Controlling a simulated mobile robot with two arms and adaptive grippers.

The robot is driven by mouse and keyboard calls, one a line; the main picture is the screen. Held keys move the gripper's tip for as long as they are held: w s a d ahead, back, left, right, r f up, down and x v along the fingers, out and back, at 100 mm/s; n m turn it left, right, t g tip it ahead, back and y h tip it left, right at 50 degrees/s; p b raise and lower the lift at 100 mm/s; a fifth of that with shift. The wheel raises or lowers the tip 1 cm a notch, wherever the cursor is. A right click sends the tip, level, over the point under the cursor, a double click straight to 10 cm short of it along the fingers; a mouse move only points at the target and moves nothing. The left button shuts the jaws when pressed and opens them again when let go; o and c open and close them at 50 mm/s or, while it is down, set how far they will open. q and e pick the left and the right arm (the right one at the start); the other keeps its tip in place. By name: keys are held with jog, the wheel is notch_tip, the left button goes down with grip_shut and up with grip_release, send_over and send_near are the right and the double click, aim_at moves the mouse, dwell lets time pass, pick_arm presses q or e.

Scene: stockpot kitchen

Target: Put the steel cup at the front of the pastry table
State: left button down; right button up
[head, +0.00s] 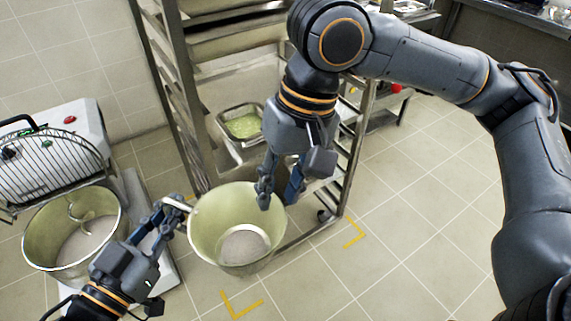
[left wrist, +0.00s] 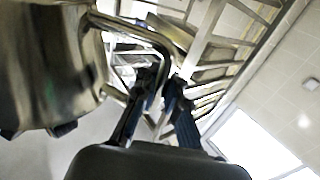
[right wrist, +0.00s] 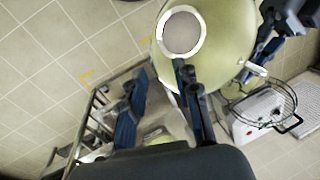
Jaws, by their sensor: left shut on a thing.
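A large steel pot (head: 212,222) is in the lower middle of the head view, its open mouth facing up toward the camera. My left gripper (head: 179,207) is shut on the pot's handle at its left side. The left wrist view shows the pot (left wrist: 50,65) and its looped handle (left wrist: 131,32) running to the fingers. My right gripper (head: 279,197) is at the pot's right rim, its fingers apart; in the right wrist view the pot (right wrist: 228,45) lies at the fingertips. I cannot make out a separate steel cup or the pastry table.
A mixer bowl (head: 50,232) with a wire guard and white machine (head: 70,130) stands at left. A tall steel rack (head: 168,95) stands behind the pot, with a tray of green food (head: 243,126). Tiled floor (head: 420,190) at right is clear, with yellow corner marks (head: 353,233).

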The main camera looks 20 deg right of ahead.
aim_at(266, 235)
jog(key=x, duration=0.7)
jog(key=shift+f, duration=0.1)
jog(key=shift+c, duration=0.4)
grip_shut()
pick_arm(q)
jog(key=c, duration=1.3)
grip_release()
jog(key=shift+f, duration=0.1)
